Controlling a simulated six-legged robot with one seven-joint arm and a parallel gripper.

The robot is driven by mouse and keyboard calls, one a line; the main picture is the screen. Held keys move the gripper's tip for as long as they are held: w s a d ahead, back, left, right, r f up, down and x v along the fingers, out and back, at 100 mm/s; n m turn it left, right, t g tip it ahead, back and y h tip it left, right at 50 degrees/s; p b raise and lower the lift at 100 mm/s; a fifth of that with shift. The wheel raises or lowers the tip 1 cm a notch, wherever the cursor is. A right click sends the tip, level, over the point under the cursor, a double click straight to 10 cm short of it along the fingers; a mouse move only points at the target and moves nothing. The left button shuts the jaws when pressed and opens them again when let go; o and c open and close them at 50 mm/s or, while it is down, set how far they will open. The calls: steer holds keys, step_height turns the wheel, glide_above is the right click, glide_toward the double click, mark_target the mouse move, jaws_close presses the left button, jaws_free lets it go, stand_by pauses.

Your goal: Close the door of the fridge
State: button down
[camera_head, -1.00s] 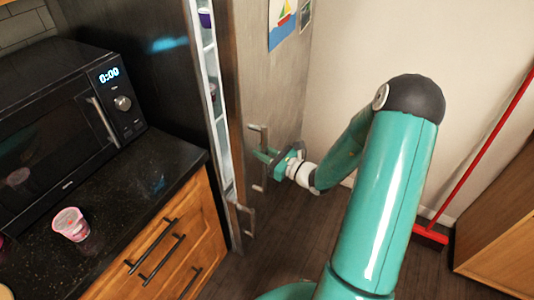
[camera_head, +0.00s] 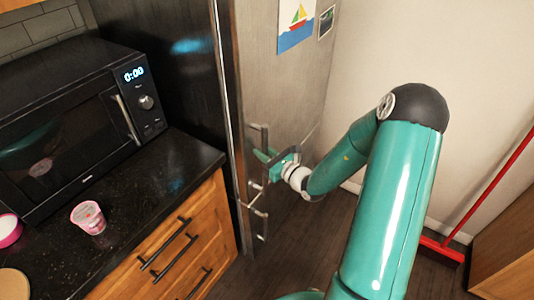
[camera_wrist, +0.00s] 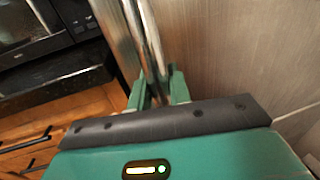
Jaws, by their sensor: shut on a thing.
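The fridge door (camera_head: 285,95) is a tall brushed-steel panel right of the dark fridge side. Its edge lies close to the fridge body, and no shelves show; I cannot tell whether a thin gap is left. My gripper (camera_head: 266,160) is at the upper door's handle (camera_head: 257,135). In the wrist view, the steel handle bar (camera_wrist: 151,40) runs between the two green fingers of my gripper (camera_wrist: 158,82), which is shut on it. The fingers partly hide the lower part of the bar.
A black counter (camera_head: 150,190) with a microwave (camera_head: 70,125) and a pink cup (camera_head: 88,217) stands left of the fridge. Wooden drawers (camera_head: 205,225) are below. A red broom (camera_head: 442,250) leans at the right wall. Dark floor lies between.

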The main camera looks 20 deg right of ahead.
steer(key=shift+w+a+r, duration=0.15)
steer(key=shift+w+a, duration=0.05)
steer(key=shift+w, duration=0.05)
stand_by(0.3)
steer(key=c, duration=1.3)
jaws_free()
steer(key=shift+w+a, duration=0.1)
steer(key=shift+a, duration=0.05)
steer(key=shift+c, duration=0.2)
steer(key=v, duration=1.4)
